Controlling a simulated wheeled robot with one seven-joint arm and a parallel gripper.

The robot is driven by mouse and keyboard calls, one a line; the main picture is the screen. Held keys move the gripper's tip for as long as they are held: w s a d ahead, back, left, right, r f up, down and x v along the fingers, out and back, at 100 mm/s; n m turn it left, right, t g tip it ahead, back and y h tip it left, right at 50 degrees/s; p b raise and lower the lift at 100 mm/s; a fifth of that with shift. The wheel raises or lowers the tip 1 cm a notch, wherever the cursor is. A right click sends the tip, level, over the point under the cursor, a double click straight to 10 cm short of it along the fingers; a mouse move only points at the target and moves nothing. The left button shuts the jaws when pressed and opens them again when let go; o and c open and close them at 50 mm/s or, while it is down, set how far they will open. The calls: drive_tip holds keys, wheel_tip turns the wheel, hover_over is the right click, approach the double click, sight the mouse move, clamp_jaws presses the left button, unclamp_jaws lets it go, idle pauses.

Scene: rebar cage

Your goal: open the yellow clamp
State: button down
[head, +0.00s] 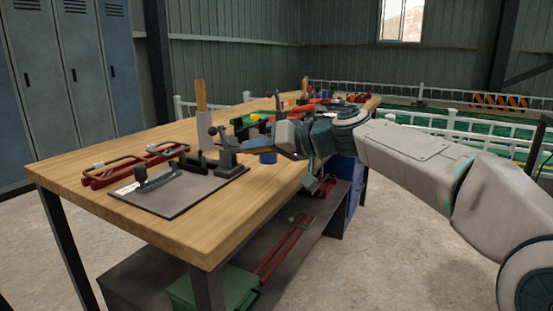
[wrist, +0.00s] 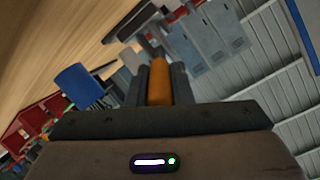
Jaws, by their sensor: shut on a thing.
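The yellow clamp's handle (wrist: 159,82) shows as an orange-yellow grip between the two fingers of my gripper (wrist: 160,75) in the wrist view. My gripper is shut on it. In the head view my gripper (head: 262,147) is at the right side of a dark upright clamp body (head: 228,155), at the far right corner of a grey plate (head: 185,196) on the bench. The handle appears to lie roughly level there, mostly covered by my fingers. The clamp's jaw details are too small to tell.
A second dark clamp (head: 155,180) stands on the plate, with red bar tools (head: 130,165) behind it. A grey block with an upright wooden handle (head: 201,95) is near. A blue cup (head: 267,158) sits close by my gripper. The bench's (head: 200,238) front part is clear.

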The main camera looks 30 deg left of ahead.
drive_tip(key=shift+s+b, duration=0.1)
drive_tip(key=shift+b, duration=0.3)
drive_tip(key=c, duration=1.3)
unclamp_jaws()
drive_tip(key=shift+f, duration=0.1)
drive_tip(key=shift+d, duration=0.2)
drive_tip(key=p+v, duration=0.1)
drive_tip(key=v, duration=1.2)
drive_tip(key=shift+d, duration=0.3)
drive_tip(key=shift+f+p, duration=0.1)
drive_tip(key=shift+p, duration=0.25)
